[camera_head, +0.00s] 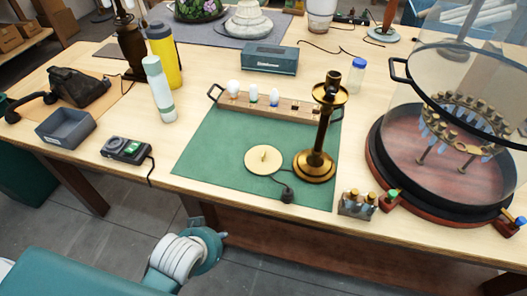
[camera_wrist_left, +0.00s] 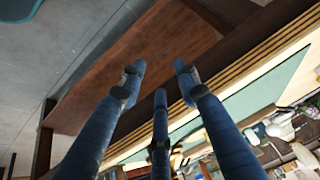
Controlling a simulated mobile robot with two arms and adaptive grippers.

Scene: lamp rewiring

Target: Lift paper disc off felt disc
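A round cream disc (camera_head: 259,163) with a small upright tab lies on the green mat (camera_head: 210,145), left of a brass lamp stem (camera_head: 318,140). It seems to be the paper disc; I cannot make out a separate felt disc under it. My left arm comes in at the bottom left of the head view, its wrist below the table's front edge, apart from the disc. In the left wrist view my left gripper (camera_wrist_left: 159,77) has three blue fingers spread apart with nothing between them, so it is open. My right gripper is not in view.
A plug with a cord (camera_head: 287,195) lies near the mat's front edge. A wooden rack of bulbs (camera_head: 270,103) stands behind the disc. A small metal box (camera_head: 357,205) and a large glass dome (camera_head: 450,130) stand to the right. The mat's left part is clear.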

